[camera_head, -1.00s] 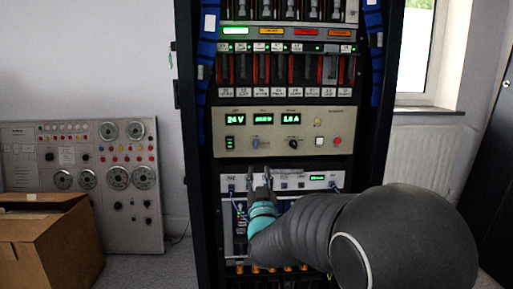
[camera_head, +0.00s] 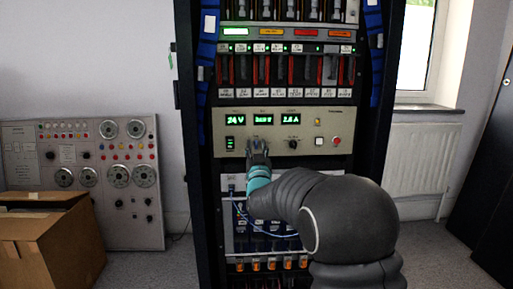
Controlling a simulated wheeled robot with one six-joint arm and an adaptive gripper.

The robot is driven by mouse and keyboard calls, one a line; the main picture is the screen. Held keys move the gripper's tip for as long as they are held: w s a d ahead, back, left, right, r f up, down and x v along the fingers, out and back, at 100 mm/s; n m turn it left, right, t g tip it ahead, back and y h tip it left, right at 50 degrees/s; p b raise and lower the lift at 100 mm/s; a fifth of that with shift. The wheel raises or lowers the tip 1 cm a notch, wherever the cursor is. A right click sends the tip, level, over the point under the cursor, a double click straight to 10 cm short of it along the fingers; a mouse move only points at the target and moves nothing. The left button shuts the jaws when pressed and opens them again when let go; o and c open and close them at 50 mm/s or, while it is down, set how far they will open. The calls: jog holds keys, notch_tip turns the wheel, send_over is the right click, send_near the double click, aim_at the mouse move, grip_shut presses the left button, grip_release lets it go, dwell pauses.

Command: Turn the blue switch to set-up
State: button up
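The beige control panel (camera_head: 225,120) sits in the middle of the dark rack and carries green displays, the left one reading 24 V. My gripper (camera_head: 257,146) is raised in front of this panel, below the middle display. It covers the spot where the blue switch sat in the earlier view, so the switch is hidden or nearly so. I cannot tell whether the fingers touch it or how far apart they are. The black knob (camera_head: 293,145) to the right is uncovered.
A white button (camera_head: 319,141) and a red button (camera_head: 336,141) are on the panel's right. Card modules (camera_head: 290,70) fill the rack above. Blue cables (camera_head: 262,228) hang below. A cardboard box (camera_head: 50,245) and a grey gauge panel (camera_head: 105,175) stand at left.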

jog(key=shift+c, duration=0.2)
grip_shut()
